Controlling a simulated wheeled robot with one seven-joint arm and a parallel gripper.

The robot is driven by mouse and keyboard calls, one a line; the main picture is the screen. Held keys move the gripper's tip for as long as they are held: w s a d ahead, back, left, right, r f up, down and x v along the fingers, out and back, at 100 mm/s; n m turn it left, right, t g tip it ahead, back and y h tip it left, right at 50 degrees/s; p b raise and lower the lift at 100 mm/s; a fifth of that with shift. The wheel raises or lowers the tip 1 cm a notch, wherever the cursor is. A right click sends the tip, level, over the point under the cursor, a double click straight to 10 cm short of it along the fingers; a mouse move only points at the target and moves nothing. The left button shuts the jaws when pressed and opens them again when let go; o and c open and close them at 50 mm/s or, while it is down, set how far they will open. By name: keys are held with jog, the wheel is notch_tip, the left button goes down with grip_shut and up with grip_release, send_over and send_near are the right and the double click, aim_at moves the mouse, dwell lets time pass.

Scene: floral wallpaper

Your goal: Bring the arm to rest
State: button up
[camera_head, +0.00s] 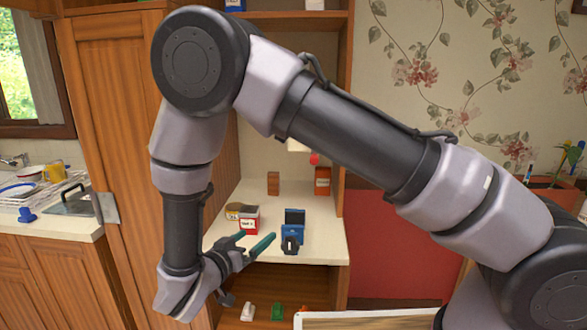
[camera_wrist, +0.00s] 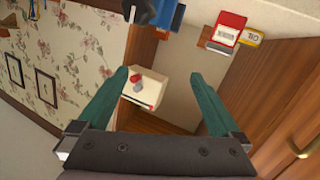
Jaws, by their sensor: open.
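My gripper (camera_head: 256,238) has teal fingers and hangs at the front of the cream shelf counter (camera_head: 325,242) in the head view. In the wrist view its two fingers (camera_wrist: 165,80) are spread wide with nothing held between them. My arm is bent, rising to an elbow at the upper left and dropping down to the gripper. A red and white box (camera_head: 250,225) is just behind the fingers in the head view; it also shows at the top of the wrist view (camera_wrist: 230,30). A blue item (camera_head: 291,234) stands right of the fingers. Contact cannot be told.
A yellow can (camera_head: 232,211) and a small brown block (camera_head: 273,184) are on the counter. A white and a green item sit on the lower shelf. A tall wooden cabinet (camera_head: 110,110) stands left. A cream object with a red knob (camera_wrist: 145,88) appears beyond the fingers.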

jog(key=w+d+r+m+g+h, duration=0.1)
jog(key=w+d+r+g+h, duration=0.1)
jog(key=d+r+g, duration=0.4)
jog(key=w+d+r+m+g+h, duration=0.1)
jog(key=w+d+r, duration=0.25)
jog(key=d, duration=0.35)
jog(key=s+d+r+m+g+y, duration=0.1)
jog(key=s+d+r+g+y, duration=0.15)
jog(key=d+r, duration=0.35)
jog(key=s+d+r+g+y, duration=0.2)
jog(key=d+r+g, duration=0.2)
jog(key=d, duration=0.5)
jog(key=s+d+r+t+y, duration=0.2)
jog(key=s+d+r+y, duration=0.1)
jog(key=r, duration=0.3)
jog(key=s+d+r+n+t+y, duration=0.1)
jog(key=s+d+r+t+y, duration=0.2)
jog(key=r, duration=0.4)
jog(key=s+y, duration=0.1)
jog(key=s, duration=0.1)
jog(key=shift+s+d+n+t, duration=0.3)
jog(key=shift+s+d+t, duration=0.05)
jog(key=shift+d, duration=0.05)
